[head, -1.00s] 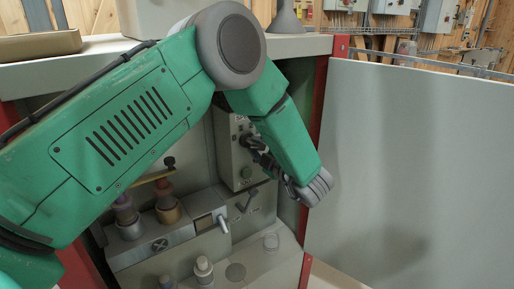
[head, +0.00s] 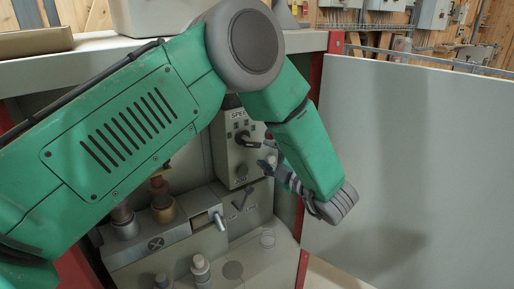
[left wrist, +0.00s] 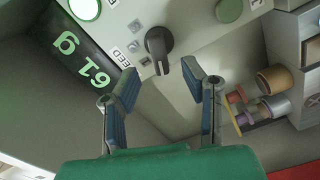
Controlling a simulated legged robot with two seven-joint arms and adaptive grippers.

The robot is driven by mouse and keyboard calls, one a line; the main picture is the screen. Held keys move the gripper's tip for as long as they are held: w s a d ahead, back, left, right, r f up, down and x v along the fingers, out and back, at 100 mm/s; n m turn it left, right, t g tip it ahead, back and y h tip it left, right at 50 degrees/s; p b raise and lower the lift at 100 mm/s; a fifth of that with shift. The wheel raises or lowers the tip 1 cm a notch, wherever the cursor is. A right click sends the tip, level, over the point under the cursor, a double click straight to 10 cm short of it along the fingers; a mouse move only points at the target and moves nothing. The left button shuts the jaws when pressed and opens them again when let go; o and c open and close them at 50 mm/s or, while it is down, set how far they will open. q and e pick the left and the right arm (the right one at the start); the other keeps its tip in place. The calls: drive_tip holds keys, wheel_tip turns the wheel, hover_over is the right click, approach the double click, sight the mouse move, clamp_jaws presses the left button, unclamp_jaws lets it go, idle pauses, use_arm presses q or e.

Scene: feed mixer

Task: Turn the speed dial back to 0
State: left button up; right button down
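The speed dial is a dark grey knob (left wrist: 159,46) on the pale control panel (left wrist: 185,30) in the left wrist view. It also shows in the head view (head: 242,136), under the printed lettering, near my gripper. My left gripper (left wrist: 169,82) is open, its two blue-padded fingers apart with nothing between them. The knob lies just beyond the fingertips, apart from them. In the head view my left gripper (head: 268,153) is beside the panel's right edge. The dial's exact setting is too small to read. My right gripper does not show.
A green button (left wrist: 229,10) and a black display with green digits (left wrist: 80,45) flank the dial. An open grey door (head: 420,170) stands at the right. Bottles and spools (head: 163,205) stand in the cabinet at lower left.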

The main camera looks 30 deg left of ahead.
use_arm(q)
drive_tip(key=v, duration=0.5)
idle(0.3)
